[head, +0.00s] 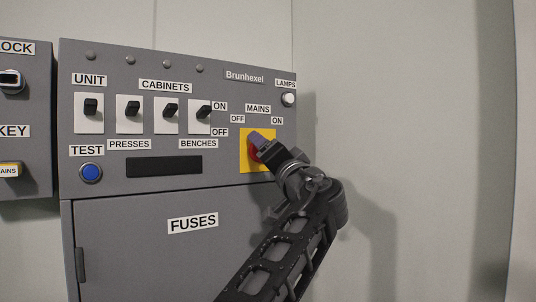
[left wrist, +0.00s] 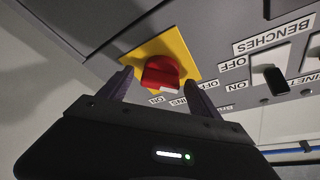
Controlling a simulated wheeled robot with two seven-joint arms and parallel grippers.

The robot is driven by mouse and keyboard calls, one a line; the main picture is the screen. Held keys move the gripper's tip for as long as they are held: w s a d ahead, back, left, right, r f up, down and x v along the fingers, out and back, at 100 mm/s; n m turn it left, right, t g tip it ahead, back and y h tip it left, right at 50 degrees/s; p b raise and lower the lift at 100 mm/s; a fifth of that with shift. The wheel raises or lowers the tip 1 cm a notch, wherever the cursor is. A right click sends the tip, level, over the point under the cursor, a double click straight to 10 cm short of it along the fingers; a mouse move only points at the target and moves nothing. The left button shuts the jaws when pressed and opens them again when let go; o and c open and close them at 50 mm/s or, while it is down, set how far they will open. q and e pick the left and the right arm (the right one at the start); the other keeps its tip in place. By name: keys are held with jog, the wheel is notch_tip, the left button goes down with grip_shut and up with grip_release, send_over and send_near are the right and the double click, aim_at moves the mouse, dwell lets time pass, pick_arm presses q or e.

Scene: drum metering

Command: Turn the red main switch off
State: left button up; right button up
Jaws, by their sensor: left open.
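The red main switch (head: 254,154) sits on a yellow plate (head: 245,162) at the right of the grey panel, below the MAINS, OFF and ON labels. My left gripper (head: 259,140) is in front of it and covers much of it in the head view. In the left wrist view, which is upside down, the red switch (left wrist: 160,72) shows between the two open fingers of my left gripper (left wrist: 159,77). A pale mark shows on its lower edge. I cannot tell whether the fingers touch it or which label it points to. My right gripper is not in view.
The panel carries several black toggle switches (head: 132,109), a blue TEST button (head: 91,173), a dark display strip (head: 164,166) and a white lamp (head: 289,99). A FUSES door (head: 150,245) is below. A second grey box (head: 28,120) stands at left. Bare wall is at right.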

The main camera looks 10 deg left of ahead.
pick_arm(q)
jog(key=b+v, duration=0.4)
jog(key=v, duration=0.3)
jog(key=shift+s+d, duration=0.25)
jog(key=shift+s, duration=0.05)
jog(key=shift+f, duration=0.1)
